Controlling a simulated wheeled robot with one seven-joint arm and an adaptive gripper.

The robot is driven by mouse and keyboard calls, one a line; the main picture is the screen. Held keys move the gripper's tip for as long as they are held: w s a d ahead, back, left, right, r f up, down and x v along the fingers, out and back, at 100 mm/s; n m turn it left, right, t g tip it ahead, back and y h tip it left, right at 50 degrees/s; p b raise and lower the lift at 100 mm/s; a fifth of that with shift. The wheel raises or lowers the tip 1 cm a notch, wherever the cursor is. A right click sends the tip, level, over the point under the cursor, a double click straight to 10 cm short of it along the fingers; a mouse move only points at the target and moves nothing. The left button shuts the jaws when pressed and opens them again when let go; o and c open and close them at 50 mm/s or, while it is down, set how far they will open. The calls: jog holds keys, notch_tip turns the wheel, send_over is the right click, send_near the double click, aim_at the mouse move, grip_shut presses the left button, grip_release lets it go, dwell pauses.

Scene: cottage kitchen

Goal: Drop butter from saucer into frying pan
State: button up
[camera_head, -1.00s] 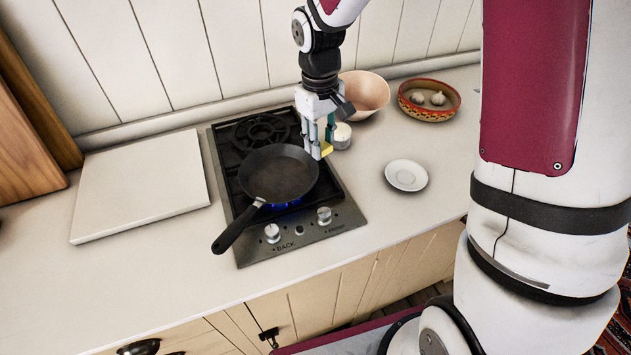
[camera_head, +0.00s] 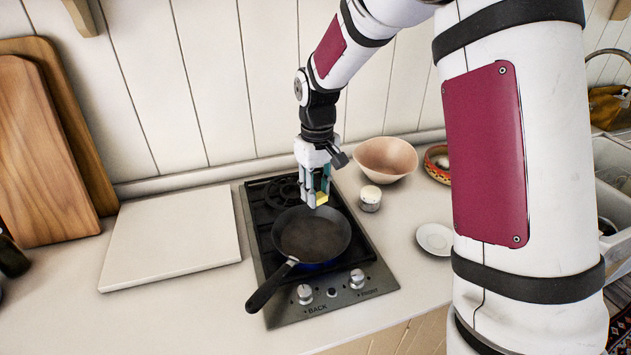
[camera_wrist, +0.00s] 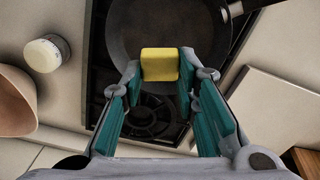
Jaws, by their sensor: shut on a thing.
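My gripper (camera_head: 314,199) is shut on the yellow butter (camera_head: 321,198), and it holds it above the far edge of the frying pan (camera_head: 305,238). In the wrist view the butter (camera_wrist: 160,64) sits between the fingertips, in front of the dark pan (camera_wrist: 130,22). The pan stands on the front burner, its handle pointing toward the lower left; a blue glow shows beneath it. The white saucer (camera_head: 435,239) lies on the counter to the right, empty where visible, partly covered by my arm.
The gas hob (camera_head: 262,213) has two knobs at its front. A small white jar (camera_head: 370,198) and a pinkish bowl (camera_head: 386,158) stand right of my gripper. A patterned bowl (camera_head: 437,160) is partly hidden. A white board (camera_head: 170,238) lies at left.

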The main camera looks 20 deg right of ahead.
aim_at(318, 195)
jog(key=shift+f, duration=0.45)
jog(key=o, duration=0.7)
jog(key=shift+r, duration=0.1)
notch_tip(318, 195, up, 12)
jog(key=shift+f, duration=0.1)
jog(key=shift+s, duration=0.1)
jog(key=s+r+m+t, duration=0.1)
jog(key=s+r+t, duration=0.2)
jog(key=s+r, duration=0.7)
jog(key=s+f+t, duration=0.1)
jog(key=s, duration=0.4)
jog(key=s+m, duration=0.1)
jog(key=s, duration=0.5)
jog(key=s+f+m+t, duration=0.1)
jog(key=s, duration=0.4)
jog(key=shift+s+d+f+t, duration=0.15)
jog(key=shift+f+t, duration=0.15)
jog(key=shift+f, duration=0.05)
